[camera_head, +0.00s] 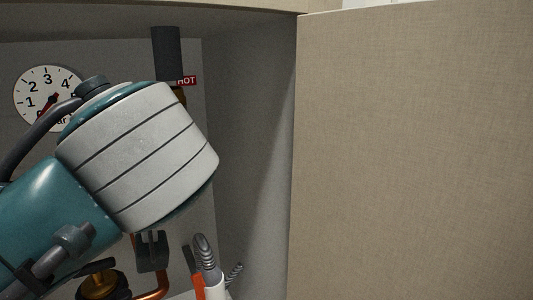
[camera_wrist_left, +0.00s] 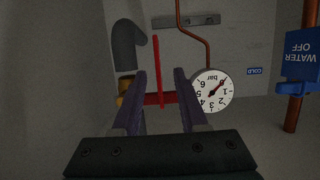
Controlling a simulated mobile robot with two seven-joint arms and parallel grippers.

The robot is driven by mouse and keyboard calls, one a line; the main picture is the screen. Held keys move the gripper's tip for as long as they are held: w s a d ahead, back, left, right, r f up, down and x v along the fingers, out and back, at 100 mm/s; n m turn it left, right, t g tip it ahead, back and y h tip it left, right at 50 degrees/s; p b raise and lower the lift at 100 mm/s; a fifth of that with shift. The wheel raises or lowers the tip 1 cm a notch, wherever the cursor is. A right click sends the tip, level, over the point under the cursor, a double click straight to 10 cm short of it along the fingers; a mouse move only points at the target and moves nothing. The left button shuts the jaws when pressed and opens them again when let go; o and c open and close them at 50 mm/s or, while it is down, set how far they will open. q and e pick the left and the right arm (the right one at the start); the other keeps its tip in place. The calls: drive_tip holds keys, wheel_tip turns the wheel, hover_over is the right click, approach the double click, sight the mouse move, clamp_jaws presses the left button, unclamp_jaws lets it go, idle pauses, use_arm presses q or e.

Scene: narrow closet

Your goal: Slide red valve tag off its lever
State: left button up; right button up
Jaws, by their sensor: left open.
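In the left wrist view, which is upside down to the scene, the red valve tag (camera_wrist_left: 156,62) shows almost edge-on as a thin upright strip. It meets a short red lever (camera_wrist_left: 152,100) that runs crosswise from a brass valve (camera_wrist_left: 124,99). My left gripper (camera_wrist_left: 159,78) is open, its two fingers on either side of the tag. I see a gap on both sides of the strip, so it does not look gripped. In the head view, my left arm hides the red tag, the lever and the left gripper. My right gripper is in neither view.
A dark lagged pipe (camera_head: 166,52) runs down beside the HOT label (camera_head: 187,80). A pressure gauge (camera_wrist_left: 212,91) is close beside the fingers. A blue WATER OFF tag (camera_wrist_left: 302,56) hangs on another pipe. A tan panel (camera_head: 415,150) closes off the right. A white-and-orange object (camera_head: 210,282) stands below.

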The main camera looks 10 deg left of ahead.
use_arm(q)
drive_tip(key=b+x, duration=0.1)
drive_tip(key=x, duration=0.4)
drive_tip(key=shift+w, duration=0.1)
drive_tip(key=shift+d, duration=0.1)
clamp_jaws()
idle(0.6)
